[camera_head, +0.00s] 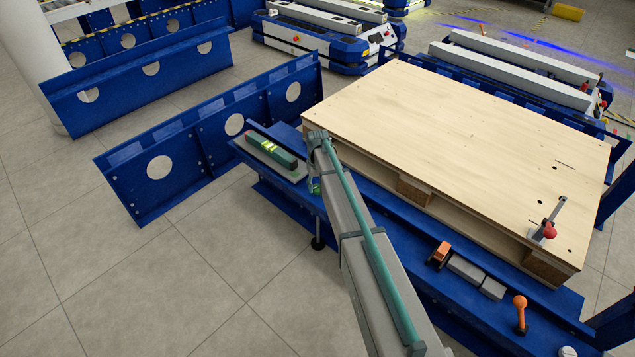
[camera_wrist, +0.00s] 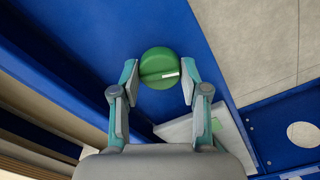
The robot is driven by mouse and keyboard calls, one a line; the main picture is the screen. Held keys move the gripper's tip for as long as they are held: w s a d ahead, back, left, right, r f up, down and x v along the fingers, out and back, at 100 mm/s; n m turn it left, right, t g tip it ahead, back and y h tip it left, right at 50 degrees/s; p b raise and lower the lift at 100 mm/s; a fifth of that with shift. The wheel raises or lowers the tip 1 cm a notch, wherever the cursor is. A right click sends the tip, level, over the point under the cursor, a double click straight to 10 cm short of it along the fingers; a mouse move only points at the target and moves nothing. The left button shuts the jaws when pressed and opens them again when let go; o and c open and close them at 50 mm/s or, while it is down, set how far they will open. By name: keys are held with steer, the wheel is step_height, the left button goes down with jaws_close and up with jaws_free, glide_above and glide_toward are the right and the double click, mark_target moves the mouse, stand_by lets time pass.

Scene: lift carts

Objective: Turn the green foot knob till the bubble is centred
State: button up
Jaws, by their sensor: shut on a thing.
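The round green foot knob (camera_wrist: 158,62) has a ridge across its top and a white mark right of its middle. My gripper (camera_wrist: 159,78) is shut on the knob, one finger on each side. In the head view the knob (camera_head: 315,188) is a small patch of green, mostly hidden by my gripper. The green spirit level (camera_head: 285,159) lies on a pale plate (camera_head: 290,174) on the blue frame, left of my gripper. Its yellow-green vial (camera_head: 268,146) faces up; I cannot tell where the bubble sits. A black foot (camera_head: 317,243) on a thin post stands below.
A wooden pallet (camera_head: 450,130) lies right of my gripper, with a red-handled clamp (camera_head: 549,230) on it. An orange-tipped lever (camera_head: 520,303) and an orange block (camera_head: 440,252) are on the blue frame (camera_head: 405,222). Grey floor is clear at the left.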

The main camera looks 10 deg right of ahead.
mark_target(317, 187)
steer(key=shift+n+p, duration=0.55)
steer(key=shift+n, duration=0.55)
steer(key=o, duration=1.1)
steer(key=shift+o, duration=0.2)
steer(key=shift+r, duration=0.1)
step_height(317, 187, up, 12)
steer(key=shift+w, duration=0.1)
